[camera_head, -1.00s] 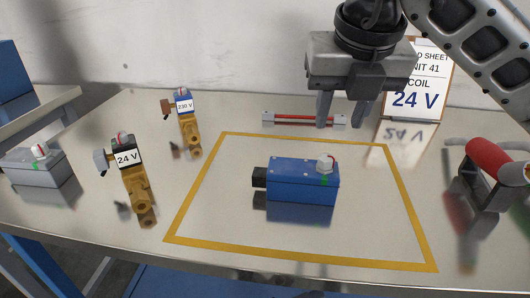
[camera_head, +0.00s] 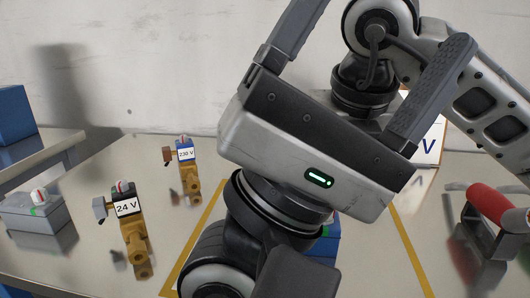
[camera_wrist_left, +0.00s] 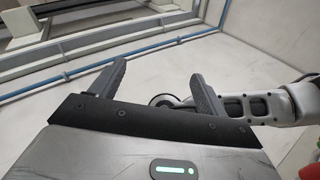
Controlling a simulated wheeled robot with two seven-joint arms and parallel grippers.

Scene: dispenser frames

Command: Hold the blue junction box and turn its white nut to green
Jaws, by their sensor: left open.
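The blue junction box (camera_head: 329,243) is mostly hidden behind my left arm in the head view. Only a blue strip at its right end and a bit of green mark show, and its white nut is hidden. My left gripper (camera_head: 394,24) is raised close to the head camera, fingers pointing up, open and empty. Its two spread fingers also show in the left wrist view (camera_wrist_left: 158,70), facing the wall and ceiling. My right gripper is mostly hidden behind the left one. Its wrist shows, but its fingers do not.
A 24 V valve (camera_head: 131,228) and a 230 V valve (camera_head: 188,170) stand left on the table. A grey box (camera_head: 33,215) is at far left. A red-handled tool (camera_head: 490,193) lies right. Yellow tape (camera_head: 416,246) marks the middle area. The sheet (camera_head: 431,137) is partly covered.

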